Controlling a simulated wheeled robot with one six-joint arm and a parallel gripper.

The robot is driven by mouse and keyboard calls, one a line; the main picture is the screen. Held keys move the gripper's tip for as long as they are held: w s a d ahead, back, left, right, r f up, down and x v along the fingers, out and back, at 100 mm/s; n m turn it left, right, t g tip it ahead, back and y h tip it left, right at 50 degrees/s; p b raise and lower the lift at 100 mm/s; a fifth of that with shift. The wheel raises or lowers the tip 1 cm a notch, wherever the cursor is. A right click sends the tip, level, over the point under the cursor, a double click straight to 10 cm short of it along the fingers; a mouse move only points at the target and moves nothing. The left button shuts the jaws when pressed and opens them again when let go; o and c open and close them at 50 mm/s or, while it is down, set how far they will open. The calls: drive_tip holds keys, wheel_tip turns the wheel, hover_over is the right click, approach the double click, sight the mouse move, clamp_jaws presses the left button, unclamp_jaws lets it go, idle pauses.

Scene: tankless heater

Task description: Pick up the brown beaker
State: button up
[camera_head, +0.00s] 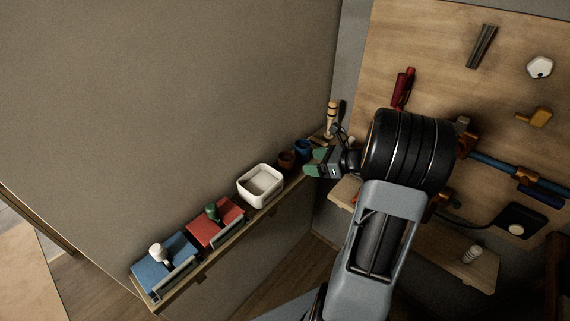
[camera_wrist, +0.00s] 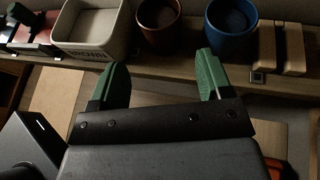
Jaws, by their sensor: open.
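The brown beaker (camera_head: 286,159) stands upright on the narrow wall shelf, between a white tub and a blue beaker. It also shows in the wrist view (camera_wrist: 158,38), at the top middle. My gripper (camera_head: 312,162) is beside the shelf near the blue beaker. In the wrist view its green fingertips (camera_wrist: 160,75) are spread wide with nothing between them. The brown beaker lies beyond the fingertips, in line with the gap, and is apart from them.
The blue beaker (camera_head: 303,148) stands close right of the brown one. The white tub (camera_head: 260,185) is close left. Red (camera_head: 216,222) and blue (camera_head: 165,266) boxes sit farther along the shelf. Wooden blocks (camera_wrist: 281,47) stand right of the blue beaker. A pegboard (camera_head: 400,45) is at right.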

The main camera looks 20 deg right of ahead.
sight(294, 162)
drive_tip(key=shift+x, duration=5.1)
drive_tip(key=shift+d, duration=0.1)
drive_tip(key=c, duration=0.9)
